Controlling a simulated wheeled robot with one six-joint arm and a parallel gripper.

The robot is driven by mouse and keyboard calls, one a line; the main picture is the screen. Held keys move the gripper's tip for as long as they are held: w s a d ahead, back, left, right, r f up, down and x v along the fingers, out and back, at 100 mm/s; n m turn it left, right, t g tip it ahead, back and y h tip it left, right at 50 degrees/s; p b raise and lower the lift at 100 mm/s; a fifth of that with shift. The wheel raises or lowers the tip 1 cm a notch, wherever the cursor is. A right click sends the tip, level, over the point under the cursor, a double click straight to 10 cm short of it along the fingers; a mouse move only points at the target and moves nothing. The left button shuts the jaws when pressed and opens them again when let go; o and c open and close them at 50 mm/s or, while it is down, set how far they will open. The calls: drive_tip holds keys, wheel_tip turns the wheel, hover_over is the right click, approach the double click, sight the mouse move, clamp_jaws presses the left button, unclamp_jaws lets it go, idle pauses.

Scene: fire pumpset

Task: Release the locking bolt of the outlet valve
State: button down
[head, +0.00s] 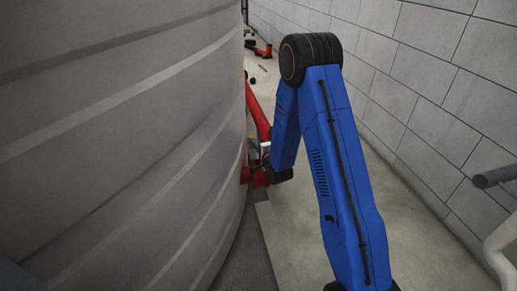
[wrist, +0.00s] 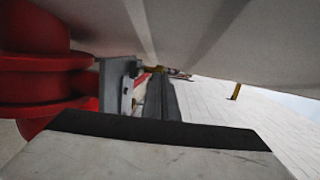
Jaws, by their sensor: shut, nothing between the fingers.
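The outlet valve's red flanged body (wrist: 45,75) fills the left of the wrist view; red pipework also shows beside the tank in the head view (head: 258,115). A grey metal plate (wrist: 113,88) with a dark bolt-like part (wrist: 132,68) stands just right of the red flanges. This may be the locking bolt, but I cannot be sure.
A large grey ribbed tank (head: 120,140) fills the left of the head view, close beside my arm. A block wall (head: 430,100) runs along the right, with a grey pipe end (head: 493,177) near it. Pale floor (head: 425,245) lies clear between.

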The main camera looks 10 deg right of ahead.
drive_tip(key=shift+x, duration=0.9)
drive_tip(key=shift+x, duration=1.25)
drive_tip(key=shift+w+d+r, duration=0.25)
drive_tip(key=shift+w+r, duration=0.05)
